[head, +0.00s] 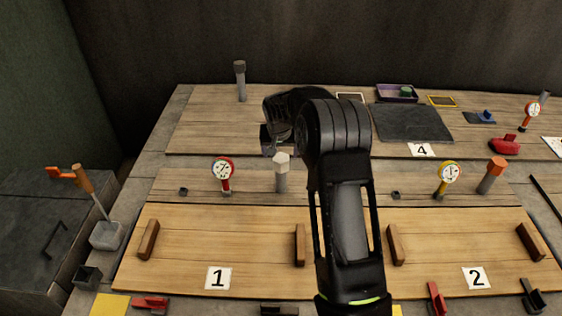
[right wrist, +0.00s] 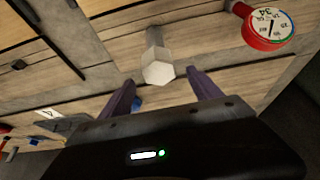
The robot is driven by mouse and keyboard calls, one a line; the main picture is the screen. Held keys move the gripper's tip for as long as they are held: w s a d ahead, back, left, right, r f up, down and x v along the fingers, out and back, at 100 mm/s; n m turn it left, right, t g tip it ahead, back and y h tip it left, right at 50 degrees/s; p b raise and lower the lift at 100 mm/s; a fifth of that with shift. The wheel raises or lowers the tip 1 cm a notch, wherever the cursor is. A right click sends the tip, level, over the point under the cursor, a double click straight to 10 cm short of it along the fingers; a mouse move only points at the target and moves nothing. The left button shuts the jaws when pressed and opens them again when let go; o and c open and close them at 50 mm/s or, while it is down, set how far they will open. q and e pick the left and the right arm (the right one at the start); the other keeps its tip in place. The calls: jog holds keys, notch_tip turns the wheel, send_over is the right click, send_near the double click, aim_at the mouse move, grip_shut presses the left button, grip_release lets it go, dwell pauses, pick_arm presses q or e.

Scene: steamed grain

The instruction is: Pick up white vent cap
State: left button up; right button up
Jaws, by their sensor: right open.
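The white vent cap (head: 282,159) is a pale hexagonal piece on top of a grey upright post (head: 281,181), behind the board marked 1. It also shows in the right wrist view (right wrist: 159,73), ahead of the jaws and roughly between their lines. My right gripper (head: 272,140) is just above and left of the cap in the head view, partly hidden by my own wrist. In the right wrist view its two dark fingers (right wrist: 163,92) are spread apart with nothing between them. My left gripper is not in view.
A red-rimmed gauge (head: 223,169) stands left of the cap and also shows in the right wrist view (right wrist: 268,27). A dark-capped post (head: 240,81) stands at the back. A yellow-rimmed gauge (head: 448,173) and an orange-capped post (head: 492,174) stand to the right.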

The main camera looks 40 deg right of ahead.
aim_at(281, 158)
jog(key=p+x, duration=0.2)
jog(key=x, duration=0.2)
jog(key=shift+d+f, duration=0.15)
jog(key=shift+f, duration=0.2)
jog(key=shift+w+f, duration=0.1)
jog(key=shift+f, duration=0.15)
jog(key=c, duration=1.4)
notch_tip(281, 158, up, 10)
jog(key=shift+r+b, duration=0.1)
jog(key=shift+b, duration=1)
